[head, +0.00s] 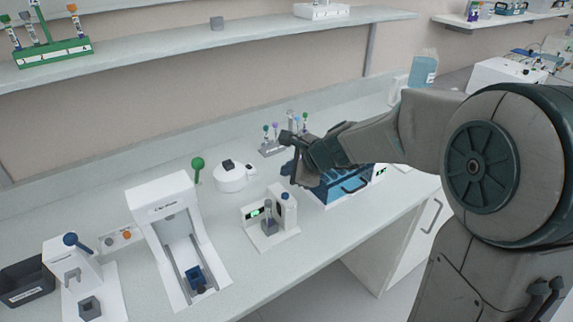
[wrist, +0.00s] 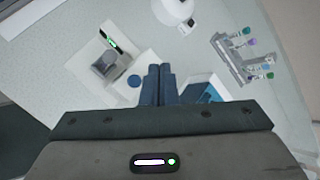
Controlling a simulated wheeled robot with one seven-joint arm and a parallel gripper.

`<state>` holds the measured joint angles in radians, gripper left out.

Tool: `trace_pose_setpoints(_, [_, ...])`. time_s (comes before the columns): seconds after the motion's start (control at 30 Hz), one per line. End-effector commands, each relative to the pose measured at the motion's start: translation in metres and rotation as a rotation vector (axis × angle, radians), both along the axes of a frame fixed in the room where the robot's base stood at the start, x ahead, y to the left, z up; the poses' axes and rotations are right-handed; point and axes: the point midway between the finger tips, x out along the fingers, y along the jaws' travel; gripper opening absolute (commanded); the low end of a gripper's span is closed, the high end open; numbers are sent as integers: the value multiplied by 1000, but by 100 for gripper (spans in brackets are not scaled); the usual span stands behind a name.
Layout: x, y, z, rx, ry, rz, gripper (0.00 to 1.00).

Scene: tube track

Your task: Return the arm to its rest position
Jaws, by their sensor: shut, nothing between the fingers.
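My gripper (head: 292,178) is at the end of my arm, which reaches in from the right over the bench. In the wrist view the two fingers of my gripper (wrist: 159,72) lie together with nothing between them. It hangs above the bench, between a small white device with a green display (head: 268,222) and a blue rack box (head: 345,188). The arm hides part of the box and of the bench behind it.
A tube rack (head: 272,150) and a round white device (head: 235,177) stand behind my gripper. A tall white machine (head: 165,205) and a dark bin (head: 28,283) stand to the left. A shelf (head: 250,38) runs above. The front bench strip is clear.

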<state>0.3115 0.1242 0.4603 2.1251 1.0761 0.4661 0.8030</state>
Motion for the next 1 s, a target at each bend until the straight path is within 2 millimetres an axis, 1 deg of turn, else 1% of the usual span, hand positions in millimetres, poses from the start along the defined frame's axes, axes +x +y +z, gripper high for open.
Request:
trace_pose_setpoints(0.07, [0,0,0,-1,-1,1,0])
trace_pose_setpoints(0.17, [-7,-1,2,-35,-17,36,0])
trace_pose_setpoints(0.27, [-26,-6,5,-137,-62,141,0])
trace_pose_setpoints(0.37, [-59,-17,10,-299,-124,314,0])
trace_pose_setpoints(0.4, [-74,-24,11,-371,-148,393,0])
trace_pose_setpoints(0.47, [-97,-35,13,-479,-180,512,0])
trace_pose_setpoints(0.5, [-112,-43,14,-547,-196,590,0])
trace_pose_setpoints(0.57, [-134,-57,15,-646,-218,705,0])
trace_pose_setpoints(0.6, [-149,-67,15,-710,-230,782,0])
trace_pose_setpoints(0.7, [-184,-92,16,-853,-246,962,0])
trace_pose_setpoints(0.8, [-213,-115,15,-965,-247,1116,0])
trace_pose_setpoints(0.83, [-220,-121,14,-991,-247,1154,0])
trace_pose_setpoints(0.9, [-234,-132,13,-1041,-242,1229,0])
trace_pose_setpoints(1.0, [-246,-145,12,-1084,-237,1300,0])
